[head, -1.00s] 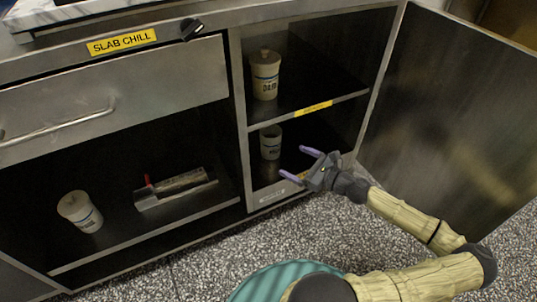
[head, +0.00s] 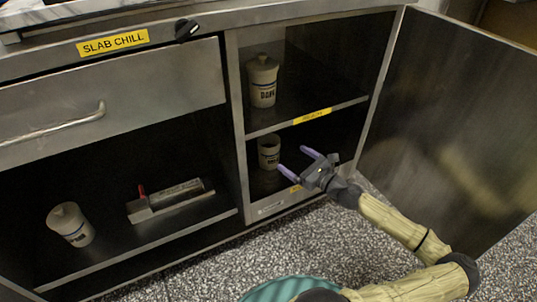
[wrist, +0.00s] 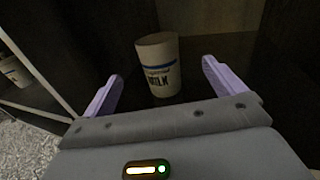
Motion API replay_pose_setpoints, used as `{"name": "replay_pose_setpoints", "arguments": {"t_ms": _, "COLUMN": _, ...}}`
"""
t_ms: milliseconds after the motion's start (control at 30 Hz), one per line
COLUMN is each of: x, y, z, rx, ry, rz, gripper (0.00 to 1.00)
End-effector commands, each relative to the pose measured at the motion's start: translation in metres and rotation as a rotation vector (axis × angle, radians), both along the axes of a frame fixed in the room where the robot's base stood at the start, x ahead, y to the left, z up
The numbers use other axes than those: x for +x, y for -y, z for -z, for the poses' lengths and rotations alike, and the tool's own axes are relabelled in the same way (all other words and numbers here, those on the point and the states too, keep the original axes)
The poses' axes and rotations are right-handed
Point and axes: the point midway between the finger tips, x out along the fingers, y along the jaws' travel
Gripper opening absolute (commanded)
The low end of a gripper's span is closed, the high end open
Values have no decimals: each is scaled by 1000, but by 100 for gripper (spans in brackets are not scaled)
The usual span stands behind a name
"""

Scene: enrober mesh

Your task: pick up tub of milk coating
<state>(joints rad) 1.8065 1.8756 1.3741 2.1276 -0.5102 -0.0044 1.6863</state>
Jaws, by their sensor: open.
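The tub of milk coating (head: 268,153) is a white tub with a blue band, standing upright on the lower shelf of the right-hand cupboard in the head view. In the wrist view the tub (wrist: 159,66) shows dark lettering that reads as MILK, and it stands ahead of and between my fingers. My gripper (head: 296,162) is open and empty at the front of that lower compartment, just right of the tub. In the wrist view my gripper's purple fingers (wrist: 162,88) are spread wide, with space on both sides of the tub.
A lidded tub marked DARK (head: 263,82) stands on the upper shelf (head: 311,116) above. The open door (head: 450,130) is on the right. A divider post (head: 238,130) separates the bays.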

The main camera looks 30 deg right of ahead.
Motion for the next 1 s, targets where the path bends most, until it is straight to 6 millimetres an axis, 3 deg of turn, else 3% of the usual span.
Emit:
{"name": "replay_pose_setpoints", "arguments": {"t_ms": 433, "x": 61, "y": -24, "z": 0, "rx": -1, "ry": -1, "rz": -3, "gripper": 94}}
{"name": "replay_pose_setpoints", "arguments": {"t_ms": 867, "x": 67, "y": -27, "z": 0, "rx": 0, "ry": -1, "rz": -4, "gripper": 94}}
{"name": "replay_pose_setpoints", "arguments": {"t_ms": 1000, "x": 78, "y": -32, "z": -3, "rx": -3, "ry": -1, "rz": -4, "gripper": 94}}
